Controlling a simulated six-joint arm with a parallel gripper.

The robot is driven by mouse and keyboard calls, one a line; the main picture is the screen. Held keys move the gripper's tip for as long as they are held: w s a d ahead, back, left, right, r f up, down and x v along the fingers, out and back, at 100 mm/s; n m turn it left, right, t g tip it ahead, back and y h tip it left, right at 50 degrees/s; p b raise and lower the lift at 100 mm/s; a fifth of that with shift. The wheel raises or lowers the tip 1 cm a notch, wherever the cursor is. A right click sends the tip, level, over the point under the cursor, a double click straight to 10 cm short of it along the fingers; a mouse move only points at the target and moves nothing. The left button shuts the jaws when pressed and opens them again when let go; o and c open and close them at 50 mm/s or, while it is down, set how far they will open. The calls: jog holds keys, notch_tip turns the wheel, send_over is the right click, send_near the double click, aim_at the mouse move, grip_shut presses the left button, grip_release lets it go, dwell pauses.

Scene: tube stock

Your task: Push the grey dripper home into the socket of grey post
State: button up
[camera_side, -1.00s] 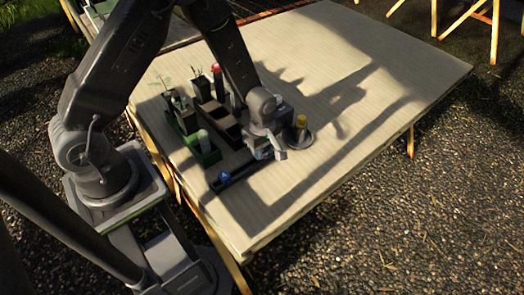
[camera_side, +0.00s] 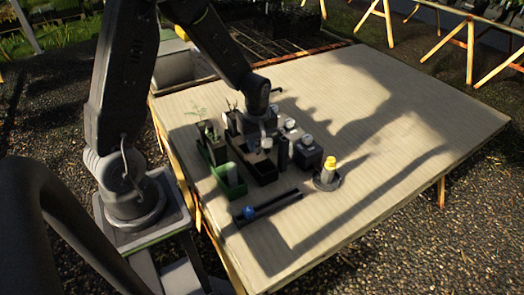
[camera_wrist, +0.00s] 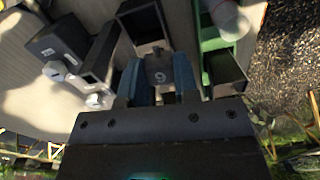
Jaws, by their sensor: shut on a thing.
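My gripper (camera_side: 264,142) points down over the dark boxes in the side view. In the wrist view, its two blue-grey fingers (camera_wrist: 159,80) are shut on a dark grey piece, apparently the grey dripper (camera_wrist: 160,67). The piece has a pale digit on its face and a small nub at its far end. A dark upright post (camera_side: 283,153) stands just right of the gripper in the side view; I cannot tell if it is the grey post. The socket is not clearly visible, nor is any contact with it.
A dark block with a white top (camera_side: 308,151) stands to the right. A yellow-capped piece (camera_side: 330,164) stands on a round dish. A dark rail (camera_side: 275,205) has a blue part (camera_side: 249,212). The right side is clear.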

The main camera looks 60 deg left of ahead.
jog(key=w+r+m, duration=0.5)
jog(key=w+m, duration=0.4)
jog(key=m, duration=0.8)
jog(key=shift+a+f, duration=0.2)
jog(key=shift+f, duration=2.05)
jog(key=shift+f, duration=0.3)
jog(key=o, duration=1)
notch_tip(320, 180, up, 14)
jog(key=shift+f, duration=0.1)
